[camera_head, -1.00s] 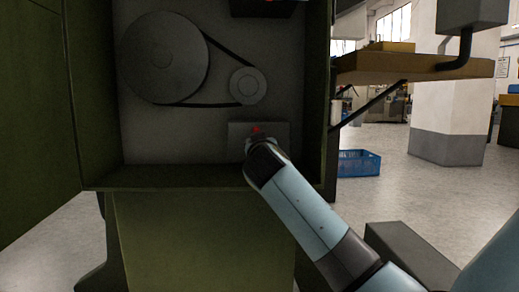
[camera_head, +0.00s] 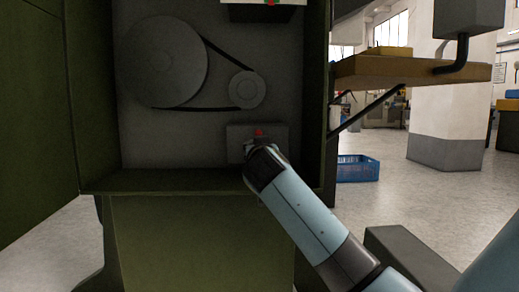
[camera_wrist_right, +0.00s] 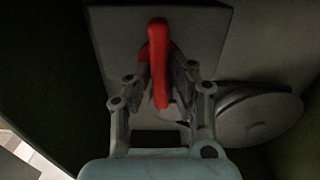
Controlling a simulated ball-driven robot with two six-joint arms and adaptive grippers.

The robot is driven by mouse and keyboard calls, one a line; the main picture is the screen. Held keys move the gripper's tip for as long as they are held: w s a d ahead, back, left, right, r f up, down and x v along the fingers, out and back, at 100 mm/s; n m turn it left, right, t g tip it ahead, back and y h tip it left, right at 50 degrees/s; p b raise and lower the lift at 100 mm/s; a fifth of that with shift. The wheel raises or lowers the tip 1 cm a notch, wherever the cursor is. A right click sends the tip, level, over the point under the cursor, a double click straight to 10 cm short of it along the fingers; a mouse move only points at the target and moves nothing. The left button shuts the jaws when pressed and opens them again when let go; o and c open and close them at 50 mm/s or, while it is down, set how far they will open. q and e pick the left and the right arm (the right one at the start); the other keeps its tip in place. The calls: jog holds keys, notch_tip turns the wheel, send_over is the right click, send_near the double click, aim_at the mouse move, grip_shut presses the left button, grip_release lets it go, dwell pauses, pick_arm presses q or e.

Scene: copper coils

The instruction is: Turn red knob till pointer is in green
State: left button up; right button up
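The red knob (camera_head: 259,132) sits on a grey box (camera_head: 236,132) low inside the green cabinet. In the right wrist view the knob is a long red handle (camera_wrist_right: 158,62), pointing nearly straight up and down in the picture. My right gripper (camera_head: 262,146) is at the knob, mostly hidden behind my wrist in the head view. In the wrist view its fingers (camera_wrist_right: 163,80) lie on both sides of the handle and look closed on it. A gauge (camera_head: 262,12) with a white face and red and green marks is cut off at the top edge; its pointer cannot be made out. My left gripper is out of view.
A large pulley (camera_head: 162,62) and small pulley (camera_head: 246,89) with a black belt are above the knob. The open cabinet door (camera_head: 35,100) is at left. A wooden bench (camera_head: 410,70) and blue crate (camera_head: 357,168) are at right.

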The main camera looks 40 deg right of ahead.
jog(key=o, duration=0.3)
jog(key=v, duration=1.2)
